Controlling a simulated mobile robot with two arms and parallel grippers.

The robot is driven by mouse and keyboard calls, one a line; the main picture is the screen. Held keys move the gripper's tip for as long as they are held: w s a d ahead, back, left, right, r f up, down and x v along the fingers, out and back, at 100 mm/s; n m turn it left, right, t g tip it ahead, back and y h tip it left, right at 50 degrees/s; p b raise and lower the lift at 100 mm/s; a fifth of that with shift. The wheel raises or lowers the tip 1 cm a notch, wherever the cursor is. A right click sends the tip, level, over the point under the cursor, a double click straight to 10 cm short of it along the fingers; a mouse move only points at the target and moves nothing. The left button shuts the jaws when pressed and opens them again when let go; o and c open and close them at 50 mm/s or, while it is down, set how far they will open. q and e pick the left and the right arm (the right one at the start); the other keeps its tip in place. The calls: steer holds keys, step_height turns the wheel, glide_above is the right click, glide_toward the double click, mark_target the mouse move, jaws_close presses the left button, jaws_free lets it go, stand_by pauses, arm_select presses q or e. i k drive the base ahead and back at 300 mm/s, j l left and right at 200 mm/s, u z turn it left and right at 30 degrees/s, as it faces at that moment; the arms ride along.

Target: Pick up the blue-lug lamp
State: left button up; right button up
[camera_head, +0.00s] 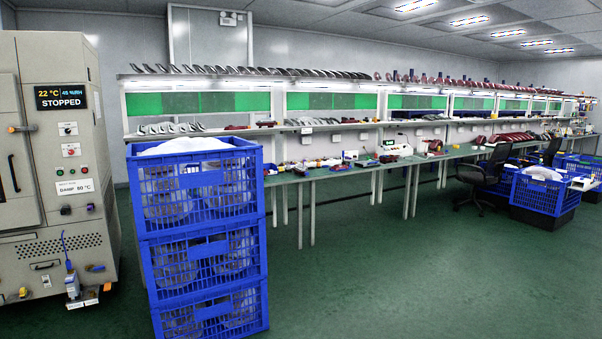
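No lamp with a clear blue lug can be made out at this distance. Dark and silvery lamp-like parts (250,71) stand in a long row on the top shelf. Red lamp-like parts (440,79) continue that row to the right, with a few small blue bits (397,76) among them. Small red, yellow, white and blue items lie on the green workbench (320,172), too small to tell apart. Neither of my grippers shows in the head view.
Stacked blue crates (205,258) with white bags stand in front of the bench's left end. A beige cabinet reading STOPPED (50,150) stands at the left. A black chair (485,178) and another blue crate (541,192) are at the right. The green floor (400,275) between is clear.

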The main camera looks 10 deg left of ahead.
mark_target(300, 168)
steer(key=i+l, duration=0.15)
steer(key=i, duration=1.4)
steer(key=i+l, duration=0.15)
steer(key=i, duration=1.4)
steer(key=i+u, duration=0.1)
steer(key=i, duration=0.55)
steer(key=i+u, duration=0.15)
steer(key=i, duration=0.5)
steer(key=i+l+u, duration=0.1)
steer(key=i, duration=0.55)
steer(key=i+l+u, duration=0.15)
steer(key=i, duration=0.5)
steer(key=l, duration=0.1)
